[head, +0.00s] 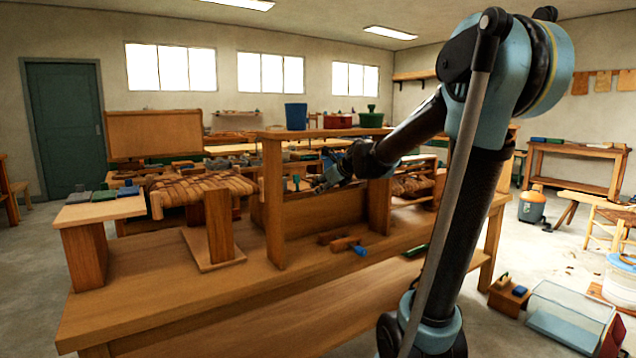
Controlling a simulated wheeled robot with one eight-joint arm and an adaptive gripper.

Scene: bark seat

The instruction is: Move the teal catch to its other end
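A small teal-green upright piece (297,183), which may be the teal catch, shows inside the open wooden frame (273,200) on the bench. It is too small for me to tell what it is mounted on or which end it is at. My gripper (317,186) is inside the frame, just right of this piece, pointing left. I cannot tell whether they touch. The fingers are small and dark, and whether they are open or shut does not show.
The wooden bench (190,300) carries the frame, a post on a board (220,225), a block stand (85,255) and a blue-ended tool (358,250). The bench's front left is clear.

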